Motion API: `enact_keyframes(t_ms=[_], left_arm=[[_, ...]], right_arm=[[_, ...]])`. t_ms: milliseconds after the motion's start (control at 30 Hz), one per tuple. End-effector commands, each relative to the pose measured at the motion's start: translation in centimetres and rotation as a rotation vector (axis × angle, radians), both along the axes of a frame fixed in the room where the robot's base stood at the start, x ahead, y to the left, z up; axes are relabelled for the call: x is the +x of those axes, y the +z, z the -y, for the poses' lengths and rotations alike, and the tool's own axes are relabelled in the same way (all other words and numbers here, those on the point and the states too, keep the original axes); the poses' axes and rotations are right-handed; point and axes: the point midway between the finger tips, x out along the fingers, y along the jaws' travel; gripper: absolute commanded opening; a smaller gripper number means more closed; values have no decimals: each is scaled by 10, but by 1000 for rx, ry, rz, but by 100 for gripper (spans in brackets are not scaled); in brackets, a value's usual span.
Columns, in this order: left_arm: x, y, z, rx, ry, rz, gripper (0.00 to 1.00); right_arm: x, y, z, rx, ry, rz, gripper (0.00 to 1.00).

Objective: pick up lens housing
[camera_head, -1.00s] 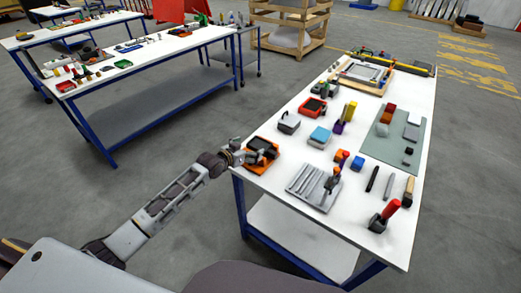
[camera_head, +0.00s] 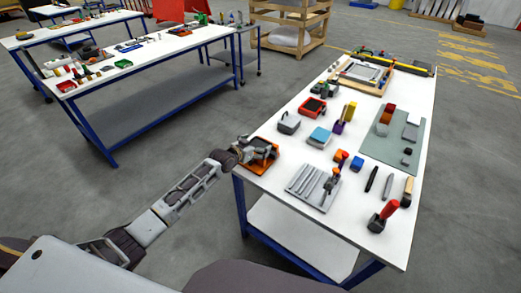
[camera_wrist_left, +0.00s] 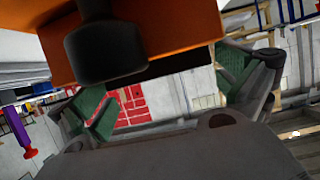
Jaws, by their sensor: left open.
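An orange and black piece (camera_head: 263,168) sits at the near left corner of the white table; I take it to be the lens housing, though I cannot be sure. My left gripper (camera_head: 257,149) is over this piece and hides much of it. In the left wrist view, an orange body (camera_wrist_left: 190,25) with a dark round part fills the top, just beyond the fingers. My left gripper (camera_wrist_left: 165,90) is open there, its green pads wide apart, and nothing is clamped between them. Whether a finger touches the piece I cannot tell. My right gripper is not in view.
On the white table (camera_head: 268,192), a grey grooved tray (camera_head: 304,186) lies to the right, and a grey-black box (camera_head: 289,122) and a red-orange tray (camera_head: 313,107) stand behind. A red-handled tool (camera_head: 386,213) is near the front right. Open floor lies left of the table.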

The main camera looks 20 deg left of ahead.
Motion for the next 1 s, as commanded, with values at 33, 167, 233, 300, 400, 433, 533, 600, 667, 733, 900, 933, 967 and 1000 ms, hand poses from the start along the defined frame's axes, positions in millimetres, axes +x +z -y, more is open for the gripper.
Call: enact_keyframes(t_ms=[33,167,233,300,400,433,533,600,667,733,900,933,967,1000], left_arm=[[2,0,0,0,0,1,100],[2,-1,0,0,0,0,100],[2,-1,0,0,0,0,100],[2,-1,0,0,0,0,100],[2,-1,0,0,0,0,100],[2,-1,0,0,0,0,100],[2,-1,0,0,0,0,100],[2,-1,0,0,0,0,92],[2,-1,0,0,0,0,85],[2,-1,0,0,0,0,76],[2,-1,0,0,0,0,54],[3,0,1,0,1,2,54],[3,0,1,0,1,2,54],[3,0,1,0,1,2,54]], right_arm=[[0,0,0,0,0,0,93],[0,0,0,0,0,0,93],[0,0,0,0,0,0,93],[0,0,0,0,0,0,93],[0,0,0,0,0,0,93],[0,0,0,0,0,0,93],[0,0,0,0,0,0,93],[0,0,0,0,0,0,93],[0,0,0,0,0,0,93],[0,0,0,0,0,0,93],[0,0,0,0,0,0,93],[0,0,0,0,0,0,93],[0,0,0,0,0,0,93],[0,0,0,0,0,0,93]])
